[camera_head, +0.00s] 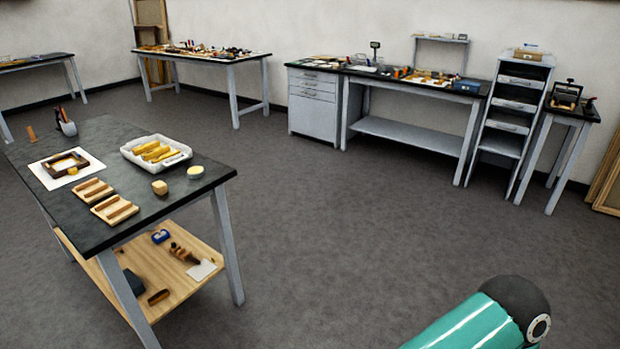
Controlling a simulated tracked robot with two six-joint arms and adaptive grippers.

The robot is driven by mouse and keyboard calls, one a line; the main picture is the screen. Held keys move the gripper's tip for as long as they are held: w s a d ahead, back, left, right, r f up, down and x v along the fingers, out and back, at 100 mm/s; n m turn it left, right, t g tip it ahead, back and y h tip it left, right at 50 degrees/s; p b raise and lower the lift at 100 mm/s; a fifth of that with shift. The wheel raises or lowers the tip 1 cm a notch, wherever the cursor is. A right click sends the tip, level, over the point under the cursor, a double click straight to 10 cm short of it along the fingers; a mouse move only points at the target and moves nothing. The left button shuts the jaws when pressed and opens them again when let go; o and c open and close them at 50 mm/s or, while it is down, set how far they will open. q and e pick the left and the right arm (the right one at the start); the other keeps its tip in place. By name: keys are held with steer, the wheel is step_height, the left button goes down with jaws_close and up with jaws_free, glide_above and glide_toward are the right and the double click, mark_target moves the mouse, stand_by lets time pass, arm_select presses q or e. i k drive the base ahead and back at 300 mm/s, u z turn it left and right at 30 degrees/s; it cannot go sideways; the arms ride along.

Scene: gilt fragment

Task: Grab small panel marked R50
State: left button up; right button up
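No marking R50 is legible at this distance, so I cannot tell which piece is the small panel. On the near black-topped table (70,140) at the left lie two small flat wooden pieces, one behind (84,187) and one nearer the front edge (108,206). A dark frame (62,165) lies on a white sheet (88,176). A white tray (180,158) holds several yellow-gold pieces (154,150). Neither gripper shows; only a teal and black part of my own arm is at the bottom right.
A tan block (160,187) and a round pale item (195,171) sit near the table's right corner. A lower wooden shelf (190,283) holds tools. Benches (420,83), a drawer rack (515,105) and a small stand (575,115) line the back wall. The grey floor between is clear.

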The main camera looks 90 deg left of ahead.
mark_target(114, 208)
steer(key=u, duration=0.05)
steer(key=i, duration=0.25)
steer(key=u, duration=2.75)
steer(key=i, duration=0.25)
steer(key=u, duration=1.8)
steer(key=k, duration=0.55)
steer(key=u, duration=0.4)
steer(key=i, duration=1.65)
steer(key=z, duration=0.5)
